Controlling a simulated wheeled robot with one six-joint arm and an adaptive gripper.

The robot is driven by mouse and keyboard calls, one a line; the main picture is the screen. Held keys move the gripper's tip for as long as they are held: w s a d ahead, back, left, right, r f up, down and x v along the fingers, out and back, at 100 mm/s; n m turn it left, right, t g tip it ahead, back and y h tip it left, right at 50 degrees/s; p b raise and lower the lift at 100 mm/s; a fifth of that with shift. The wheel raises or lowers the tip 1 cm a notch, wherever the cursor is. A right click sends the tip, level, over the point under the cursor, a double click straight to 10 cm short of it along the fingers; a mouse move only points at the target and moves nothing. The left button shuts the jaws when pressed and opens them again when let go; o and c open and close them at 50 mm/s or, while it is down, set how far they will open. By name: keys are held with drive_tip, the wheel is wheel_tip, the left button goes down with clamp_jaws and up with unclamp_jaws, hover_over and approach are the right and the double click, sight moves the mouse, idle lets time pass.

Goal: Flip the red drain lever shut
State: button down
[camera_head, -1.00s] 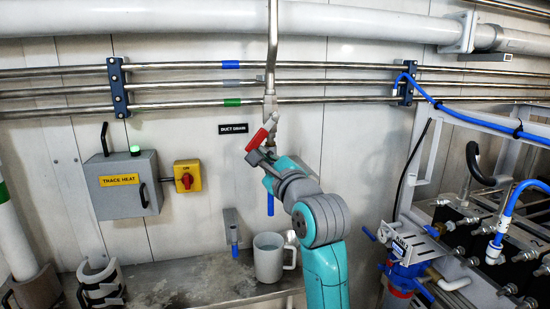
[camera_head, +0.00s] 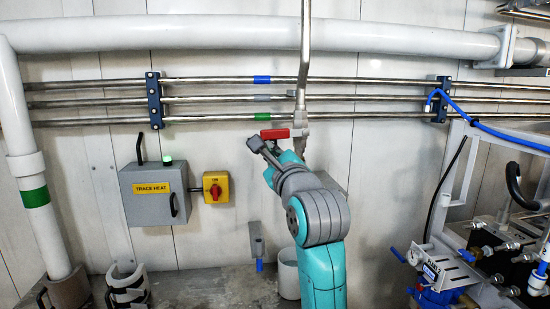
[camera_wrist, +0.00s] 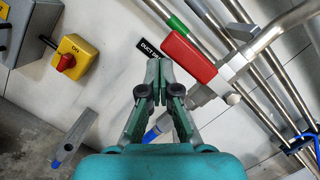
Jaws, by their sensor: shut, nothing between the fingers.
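The red drain lever (camera_head: 275,134) is on the valve of the vertical steel pipe (camera_head: 303,80), in front of the wall rails. It lies about level, crosswise to that pipe, and points left. It also shows in the wrist view (camera_wrist: 188,57), just right of my fingertips. My gripper (camera_head: 256,146) is shut and empty, with its tips just below the lever's left end. In the wrist view my gripper (camera_wrist: 158,66) has its fingers together. I cannot tell whether they touch the lever. The duct drain label (camera_wrist: 149,49) is partly hidden behind the fingers.
A grey trace heat box (camera_head: 153,193) and a yellow switch box (camera_head: 216,187) are on the wall to the left. Blue hoses and fittings (camera_head: 435,275) crowd the right side.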

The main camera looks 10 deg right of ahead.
drive_tip(key=shift+a+r, duration=0.15)
drive_tip(key=shift+r, duration=0.35)
idle(0.3)
drive_tip(key=s+f, duration=0.7)
drive_tip(key=s, duration=0.2)
drive_tip(key=shift+s, duration=0.3)
